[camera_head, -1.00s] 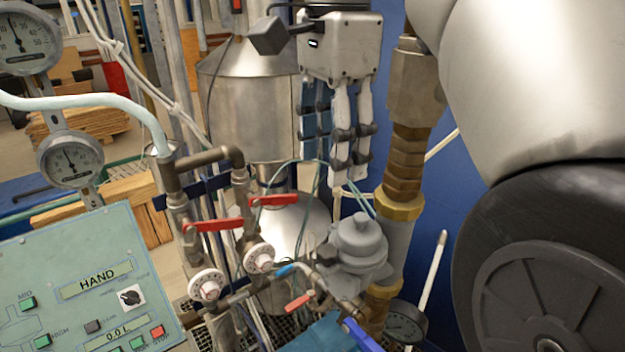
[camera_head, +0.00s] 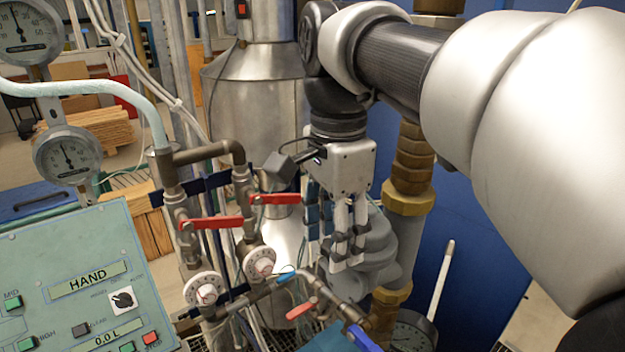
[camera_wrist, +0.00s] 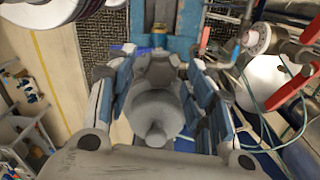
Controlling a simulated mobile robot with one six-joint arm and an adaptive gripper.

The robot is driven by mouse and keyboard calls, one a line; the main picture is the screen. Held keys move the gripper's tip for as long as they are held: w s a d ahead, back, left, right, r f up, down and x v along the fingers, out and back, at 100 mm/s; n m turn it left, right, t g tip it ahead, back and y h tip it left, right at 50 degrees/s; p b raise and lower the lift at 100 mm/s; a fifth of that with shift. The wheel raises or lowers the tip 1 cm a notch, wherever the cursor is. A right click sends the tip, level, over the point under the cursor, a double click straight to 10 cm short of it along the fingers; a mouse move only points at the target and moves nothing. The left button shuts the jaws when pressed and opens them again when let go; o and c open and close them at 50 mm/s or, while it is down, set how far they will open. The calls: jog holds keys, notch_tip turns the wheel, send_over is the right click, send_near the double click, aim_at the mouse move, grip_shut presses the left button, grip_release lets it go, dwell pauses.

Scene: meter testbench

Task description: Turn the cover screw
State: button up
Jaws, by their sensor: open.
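The grey meter body (camera_head: 382,242) stands beside the brass-fitted pipe, partly hidden behind my gripper in the head view. In the wrist view its round grey cover (camera_wrist: 155,108) lies between the fingers, with a small knob-like screw (camera_wrist: 156,136) on top. My gripper (camera_head: 340,256) points down over the meter. It is open, with its blue-padded fingers on either side of the cover in the wrist view (camera_wrist: 160,75). I cannot tell whether the fingers touch the cover. The screw is hidden in the head view.
Two red lever handles (camera_head: 212,223) and white round valve knobs (camera_head: 204,288) stand left of the gripper. A blue lever (camera_head: 362,338) is below it. The thick brass pipe (camera_head: 408,198) is close on the right. The HAND control panel (camera_head: 75,290) is at lower left.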

jog(key=c, duration=1.1)
jog(key=shift+o, duration=0.2)
jog(key=shift+r+n+p, duration=0.15)
jog(key=shift+n+p, duration=0.75)
jog(key=shift+n, duration=0.3)
jog(key=shift+n+p, duration=0.4)
jog(key=shift+n, duration=0.8)
jog(key=o, duration=1.1)
jog(key=shift+c, duration=0.2)
notch_tip(320, 180, up, 12)
